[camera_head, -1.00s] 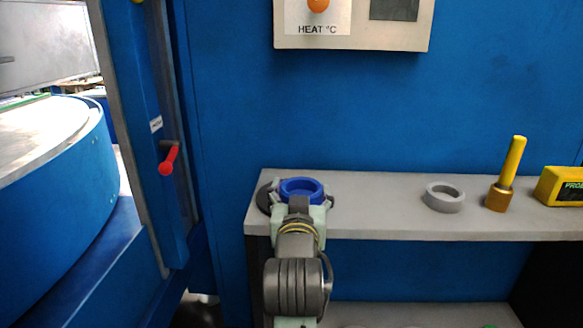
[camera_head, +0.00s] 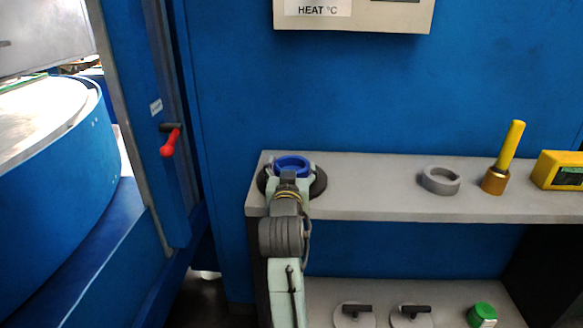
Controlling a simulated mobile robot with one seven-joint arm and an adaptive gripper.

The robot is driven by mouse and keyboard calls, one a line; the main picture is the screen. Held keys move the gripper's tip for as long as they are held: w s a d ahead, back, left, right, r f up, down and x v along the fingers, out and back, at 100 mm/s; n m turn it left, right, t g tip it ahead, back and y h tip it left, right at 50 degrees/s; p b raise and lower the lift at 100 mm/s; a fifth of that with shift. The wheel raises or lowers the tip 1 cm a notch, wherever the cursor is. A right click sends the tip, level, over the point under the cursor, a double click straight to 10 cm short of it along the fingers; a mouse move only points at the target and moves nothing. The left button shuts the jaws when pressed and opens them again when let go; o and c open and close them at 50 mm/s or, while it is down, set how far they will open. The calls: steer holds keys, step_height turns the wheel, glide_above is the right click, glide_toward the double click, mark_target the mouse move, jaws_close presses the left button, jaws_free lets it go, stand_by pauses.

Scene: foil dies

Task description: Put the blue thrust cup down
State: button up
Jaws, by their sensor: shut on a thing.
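The blue thrust cup (camera_head: 292,165) is a blue ring at the left end of the grey upper shelf (camera_head: 375,189). My gripper (camera_head: 291,172) is shut on it, with its fingers at the cup's near side and edges. A dark round disc (camera_head: 319,183) lies on the shelf below and around the cup. The cup appears over this disc. My gripper hides the cup's underside, so I cannot tell whether it touches the disc.
A grey ring (camera_head: 440,181), a yellow-handled brass tool (camera_head: 502,160) and a yellow box (camera_head: 560,171) stand farther right on the shelf. The shelf between is clear. Two lidded discs (camera_head: 354,314) (camera_head: 410,315) and a green item (camera_head: 481,314) sit on the lower shelf. A red-handled lever (camera_head: 170,142) is left.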

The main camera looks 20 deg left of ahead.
steer(key=shift+f, duration=0.2)
steer(key=o, duration=1.4)
steer(key=shift+r, duration=0.1)
